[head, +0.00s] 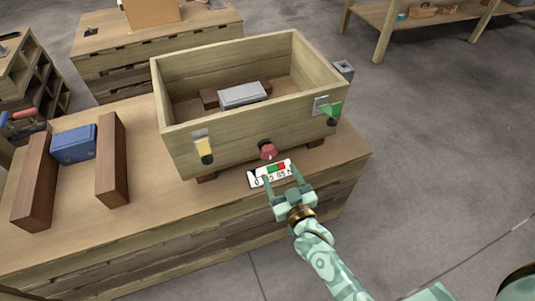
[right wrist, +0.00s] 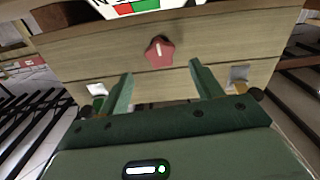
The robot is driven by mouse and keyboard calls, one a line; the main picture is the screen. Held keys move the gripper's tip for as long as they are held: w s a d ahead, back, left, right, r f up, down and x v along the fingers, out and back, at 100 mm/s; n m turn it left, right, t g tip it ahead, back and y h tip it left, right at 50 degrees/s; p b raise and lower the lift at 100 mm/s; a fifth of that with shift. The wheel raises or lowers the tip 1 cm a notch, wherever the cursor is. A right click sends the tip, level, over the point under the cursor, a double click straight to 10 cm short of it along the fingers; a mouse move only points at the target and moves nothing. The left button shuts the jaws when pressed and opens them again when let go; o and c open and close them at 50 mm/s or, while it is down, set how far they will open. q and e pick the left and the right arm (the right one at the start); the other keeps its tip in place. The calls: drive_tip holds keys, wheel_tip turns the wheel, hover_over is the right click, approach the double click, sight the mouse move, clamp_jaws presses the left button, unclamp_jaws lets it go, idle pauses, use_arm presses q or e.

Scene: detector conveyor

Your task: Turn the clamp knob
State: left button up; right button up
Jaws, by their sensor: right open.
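The clamp knob (head: 267,151) is a small red lobed knob on the front wall of an open wooden box (head: 220,143). In the right wrist view the knob (right wrist: 159,51) carries a pale line mark and shows ahead of the fingertips, between them. My right gripper (head: 281,175) is open and empty in front of the box, a little short of the knob; its two green fingers also show in the right wrist view (right wrist: 161,69). A white scale plate (head: 270,174) with a green and a red field lies below the knob, partly behind the fingers. My left gripper is out of view.
A grey block (head: 243,95) sits on a dark bar inside the box. A yellow latch (head: 204,147) and a green latch (head: 331,111) sit at its front corners. A blue case (head: 73,145) stands between two dark wooden bars on the bench (head: 150,222). Open floor lies to the right.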

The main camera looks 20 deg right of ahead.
sight(270, 157)
drive_tip(key=w+b, duration=0.1)
drive_tip(key=w, duration=0.3)
drive_tip(key=w+b, duration=0.2)
drive_tip(key=w, duration=0.2)
drive_tip(key=shift+w+a+f, duration=0.15)
drive_tip(key=shift+w+f, duration=0.05)
drive_tip(key=shift+w, duration=0.05)
drive_tip(key=shift+w+r+b, duration=0.2)
drive_tip(key=shift+w+b, duration=0.1)
drive_tip(key=shift+w, duration=0.1)
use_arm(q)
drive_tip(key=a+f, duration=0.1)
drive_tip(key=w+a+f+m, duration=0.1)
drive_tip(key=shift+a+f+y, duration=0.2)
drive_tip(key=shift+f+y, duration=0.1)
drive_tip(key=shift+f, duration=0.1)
use_arm(e)
drive_tip(key=c, duration=1)
